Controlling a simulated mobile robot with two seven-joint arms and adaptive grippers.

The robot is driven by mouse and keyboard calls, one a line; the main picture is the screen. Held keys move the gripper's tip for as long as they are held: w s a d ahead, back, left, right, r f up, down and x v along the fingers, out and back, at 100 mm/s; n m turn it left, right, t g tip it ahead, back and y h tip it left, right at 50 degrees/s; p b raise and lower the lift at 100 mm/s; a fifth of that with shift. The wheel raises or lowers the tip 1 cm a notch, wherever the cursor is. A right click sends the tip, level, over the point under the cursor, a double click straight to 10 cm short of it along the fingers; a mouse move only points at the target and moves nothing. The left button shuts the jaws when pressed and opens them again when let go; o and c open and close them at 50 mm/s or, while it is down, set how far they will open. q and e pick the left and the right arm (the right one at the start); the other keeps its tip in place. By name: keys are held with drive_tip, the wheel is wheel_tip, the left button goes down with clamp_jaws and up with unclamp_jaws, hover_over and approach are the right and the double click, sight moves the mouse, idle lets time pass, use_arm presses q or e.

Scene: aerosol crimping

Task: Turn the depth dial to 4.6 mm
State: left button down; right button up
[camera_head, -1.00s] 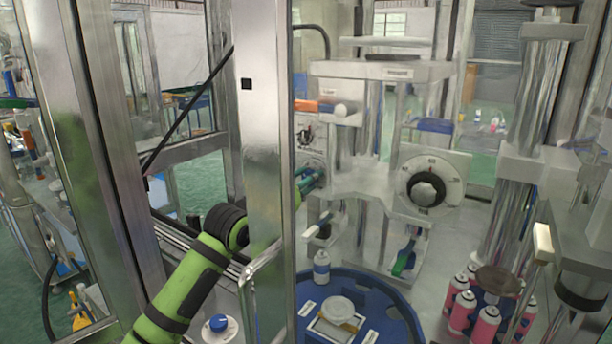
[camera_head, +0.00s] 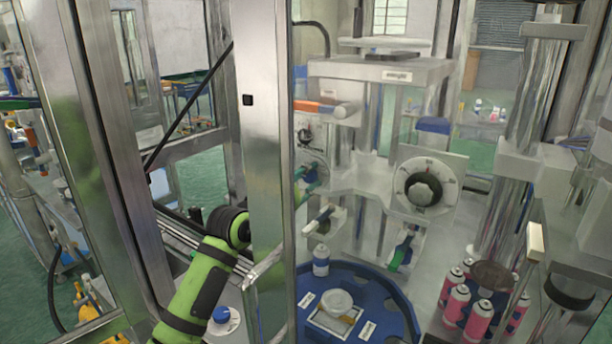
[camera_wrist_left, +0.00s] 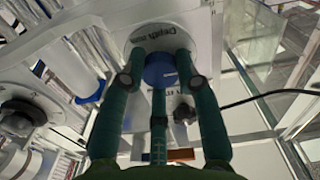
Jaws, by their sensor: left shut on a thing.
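The depth dial (camera_wrist_left: 140,42) is a pale round plate marked "Depth mm" with a blue knob (camera_wrist_left: 160,70) in the middle. My left gripper (camera_wrist_left: 157,80) has its teal fingers closed around this knob. In the head view my left gripper (camera_head: 308,178) shows partly behind a metal post, at the machine's left side. The dial's face is mostly hidden there, and its setting cannot be read in either view. My right gripper is not in view.
A metal post (camera_head: 265,150) stands in front of my left arm. A larger dial with a black knob (camera_head: 424,189) is on the machine's right. A blue round tray (camera_head: 385,300) lies below, with a white bottle (camera_head: 321,260). Pink cans (camera_head: 456,305) stand at right.

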use_arm(q)
drive_tip(key=shift+r, duration=0.2)
idle(0.3)
drive_tip(key=c, duration=1)
unclamp_jaws()
drive_tip(key=shift+o, duration=0.5)
drive_tip(key=shift+f, duration=0.1)
drive_tip(key=v, duration=1.2)
drive_tip(key=shift+f, duration=0.1)
